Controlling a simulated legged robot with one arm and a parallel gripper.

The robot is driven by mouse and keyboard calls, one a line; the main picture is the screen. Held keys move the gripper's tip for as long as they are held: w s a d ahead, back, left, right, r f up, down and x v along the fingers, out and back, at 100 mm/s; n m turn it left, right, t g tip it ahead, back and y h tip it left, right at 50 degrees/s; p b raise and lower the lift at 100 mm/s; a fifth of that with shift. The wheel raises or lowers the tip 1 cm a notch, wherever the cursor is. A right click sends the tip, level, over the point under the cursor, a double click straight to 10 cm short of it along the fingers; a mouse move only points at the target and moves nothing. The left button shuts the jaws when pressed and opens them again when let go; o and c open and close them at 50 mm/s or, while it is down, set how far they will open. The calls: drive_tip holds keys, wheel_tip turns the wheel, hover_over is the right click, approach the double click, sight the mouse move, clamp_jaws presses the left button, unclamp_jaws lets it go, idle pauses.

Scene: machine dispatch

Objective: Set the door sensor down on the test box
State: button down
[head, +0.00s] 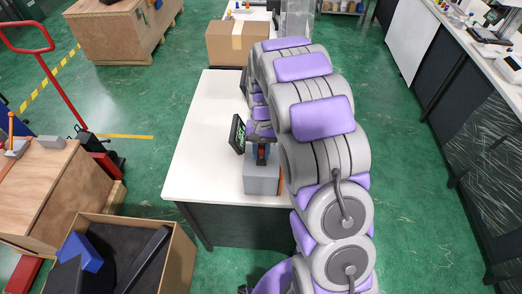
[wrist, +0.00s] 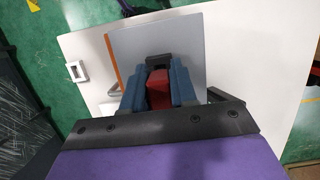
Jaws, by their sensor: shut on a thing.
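My gripper (wrist: 158,85) is shut on a red block-like thing, which I take to be the door sensor (wrist: 158,95). It sits between the two blue fingers, and a small red part of it (head: 262,153) shows in the head view. The test box (head: 261,179) is a grey box with an orange side, standing at the near end of the white table. Its grey top (wrist: 190,42) lies under the fingertips in the wrist view. A black part shows just beyond the red piece. I cannot tell whether the sensor touches the box.
A dark screen (head: 238,134) stands left of my gripper. A small white square frame (wrist: 77,71) lies on the white table (head: 200,150) beside the box's orange side. A cardboard box (head: 225,42) is at the far end. The table's left part is clear.

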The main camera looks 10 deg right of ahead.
drive_tip(key=shift+f, duration=0.35)
drive_tip(key=c, duration=0.8)
unclamp_jaws()
drive_tip(key=p+v, duration=0.1)
drive_tip(key=v, duration=1.6)
drive_tip(key=shift+r, duration=0.2)
